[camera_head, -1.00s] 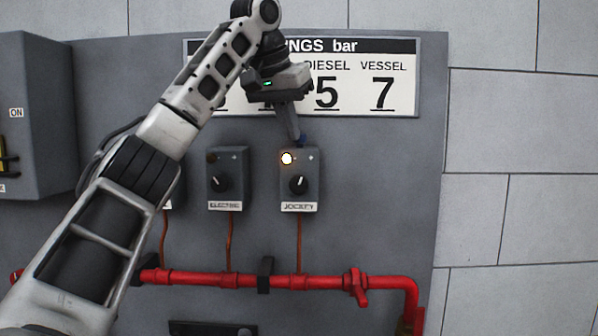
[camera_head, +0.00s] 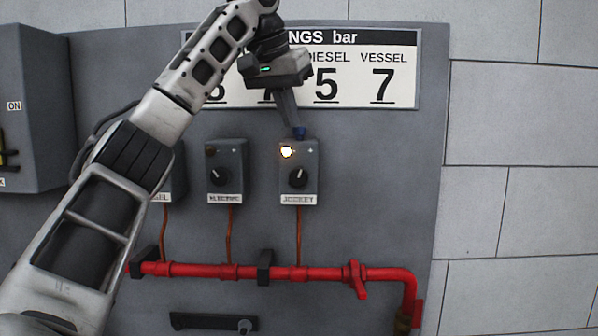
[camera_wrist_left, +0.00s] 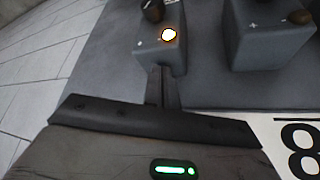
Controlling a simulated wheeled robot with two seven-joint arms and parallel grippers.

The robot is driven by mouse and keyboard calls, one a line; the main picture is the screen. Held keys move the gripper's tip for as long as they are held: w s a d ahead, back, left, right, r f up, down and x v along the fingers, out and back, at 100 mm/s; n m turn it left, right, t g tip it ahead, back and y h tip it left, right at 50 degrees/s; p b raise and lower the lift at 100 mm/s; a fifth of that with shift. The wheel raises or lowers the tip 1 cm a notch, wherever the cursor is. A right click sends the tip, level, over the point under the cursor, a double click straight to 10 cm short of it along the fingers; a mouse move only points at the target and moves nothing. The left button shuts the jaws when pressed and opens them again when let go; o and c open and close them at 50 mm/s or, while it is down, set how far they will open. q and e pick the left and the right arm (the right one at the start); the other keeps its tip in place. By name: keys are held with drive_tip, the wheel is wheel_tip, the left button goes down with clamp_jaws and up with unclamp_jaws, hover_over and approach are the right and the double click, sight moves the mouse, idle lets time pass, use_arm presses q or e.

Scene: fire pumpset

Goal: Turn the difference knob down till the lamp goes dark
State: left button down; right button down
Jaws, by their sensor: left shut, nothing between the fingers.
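The JOCKEY box (camera_head: 311,171) on the grey panel has a lit lamp (camera_head: 286,152) at its upper left and a black dial (camera_head: 298,177) with a white pointer mark. The lit lamp also shows in the left wrist view (camera_wrist_left: 168,34). My left gripper (camera_head: 296,125) is shut and empty, pointing down at the box top. My right gripper is not in view.
The ELECTRIC box (camera_head: 239,170) with an unlit lamp stands to the left; another box is partly behind my left arm. A white pressure board (camera_head: 408,82) is above, close behind the gripper. A red pipe (camera_head: 325,273) runs below.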

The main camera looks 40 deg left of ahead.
use_arm(q)
wheel_tip(320, 180, up, 5)
idle(0.3)
idle(0.5)
